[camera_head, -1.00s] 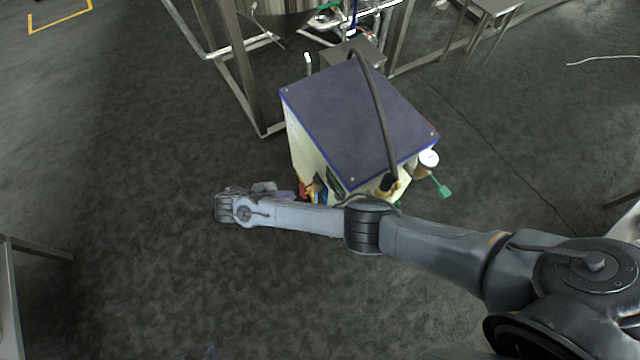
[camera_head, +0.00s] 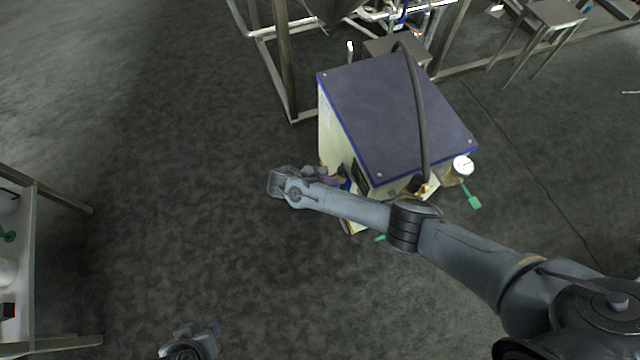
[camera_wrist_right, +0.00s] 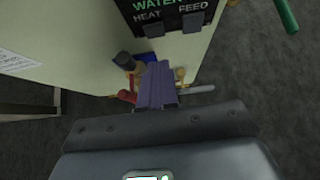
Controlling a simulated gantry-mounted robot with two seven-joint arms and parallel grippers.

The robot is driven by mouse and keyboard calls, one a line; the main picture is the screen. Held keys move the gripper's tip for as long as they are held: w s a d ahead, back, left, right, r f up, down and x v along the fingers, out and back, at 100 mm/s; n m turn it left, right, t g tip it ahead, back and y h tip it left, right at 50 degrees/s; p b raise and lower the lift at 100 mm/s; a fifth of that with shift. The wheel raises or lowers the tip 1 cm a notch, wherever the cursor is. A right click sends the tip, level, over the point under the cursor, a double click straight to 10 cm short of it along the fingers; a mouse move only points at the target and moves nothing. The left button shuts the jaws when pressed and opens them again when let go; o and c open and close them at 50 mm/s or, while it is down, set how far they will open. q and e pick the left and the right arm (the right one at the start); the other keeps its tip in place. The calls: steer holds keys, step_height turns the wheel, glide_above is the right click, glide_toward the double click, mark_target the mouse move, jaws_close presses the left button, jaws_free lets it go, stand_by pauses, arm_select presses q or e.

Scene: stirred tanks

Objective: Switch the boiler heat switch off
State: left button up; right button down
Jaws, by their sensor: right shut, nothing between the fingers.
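The boiler (camera_head: 395,120) is a pale box with a blue-grey lid in the head view. In the right wrist view its dark panel shows the words WATER, HEAT and FEED. The heat switch (camera_wrist_right: 154,30) is a small grey switch under HEAT; I cannot tell its position. My right gripper (camera_head: 335,182) is beside the boiler's front left side. In the right wrist view its purple fingers (camera_wrist_right: 157,80) are shut and empty, below the heat switch in the picture and apart from it. My left gripper (camera_head: 205,335) shows only partly at the bottom edge; its fingers are unclear.
The feed switch (camera_wrist_right: 192,22) sits right of the heat switch. Pipes and valves lie behind the fingers, low on the boiler. A gauge (camera_head: 463,165) and a green handle (camera_head: 473,201) stick out at the boiler's right. A metal frame stands behind.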

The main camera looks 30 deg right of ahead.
mark_target(353, 179)
steer(key=d, duration=0.4)
steer(key=shift+s+d+r, duration=0.1)
steer(key=shift+s+d, duration=0.05)
steer(key=shift+s, duration=0.1)
